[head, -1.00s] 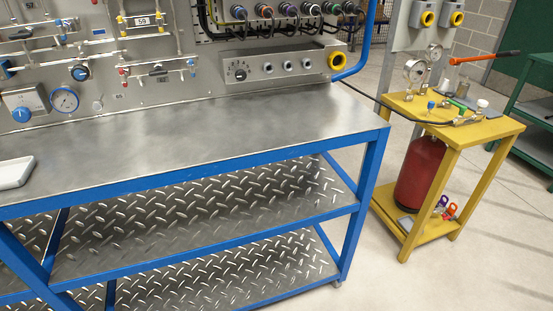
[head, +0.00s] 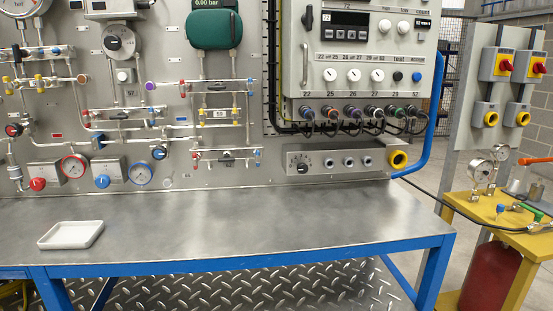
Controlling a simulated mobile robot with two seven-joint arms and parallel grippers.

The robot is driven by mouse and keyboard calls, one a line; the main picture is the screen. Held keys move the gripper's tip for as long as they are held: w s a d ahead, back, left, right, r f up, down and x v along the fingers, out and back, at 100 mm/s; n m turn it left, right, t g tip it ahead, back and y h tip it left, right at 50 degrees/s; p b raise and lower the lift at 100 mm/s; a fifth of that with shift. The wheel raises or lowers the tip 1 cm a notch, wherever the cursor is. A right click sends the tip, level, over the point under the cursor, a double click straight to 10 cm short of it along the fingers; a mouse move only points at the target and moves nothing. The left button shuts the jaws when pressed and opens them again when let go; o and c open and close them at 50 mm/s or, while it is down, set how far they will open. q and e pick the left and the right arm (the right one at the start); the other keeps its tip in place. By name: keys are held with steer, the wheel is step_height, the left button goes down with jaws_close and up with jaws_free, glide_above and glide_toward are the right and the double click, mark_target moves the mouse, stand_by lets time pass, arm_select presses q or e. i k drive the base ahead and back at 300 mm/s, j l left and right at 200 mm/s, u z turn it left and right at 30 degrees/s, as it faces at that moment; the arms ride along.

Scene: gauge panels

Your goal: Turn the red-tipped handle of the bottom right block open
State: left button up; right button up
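The bottom right block (head: 226,155) is a silver valve manifold low on the grey panel, above the bench. Small red tips (head: 195,155) show at its left end and small blue tips (head: 257,154) at its right end. A dark part sits at its middle. The handles are too small to tell which way each one points. Neither of my grippers is in view.
A steel bench (head: 290,222) with a blue frame runs below the panel, mostly clear. A white tray (head: 72,247) lies on its left part. A grey socket box (head: 340,160) stands right of the block. A yellow stand (head: 470,205) with gauges is at the far right.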

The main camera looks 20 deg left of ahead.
mark_target(196, 158)
steer(key=u, duration=1.25)
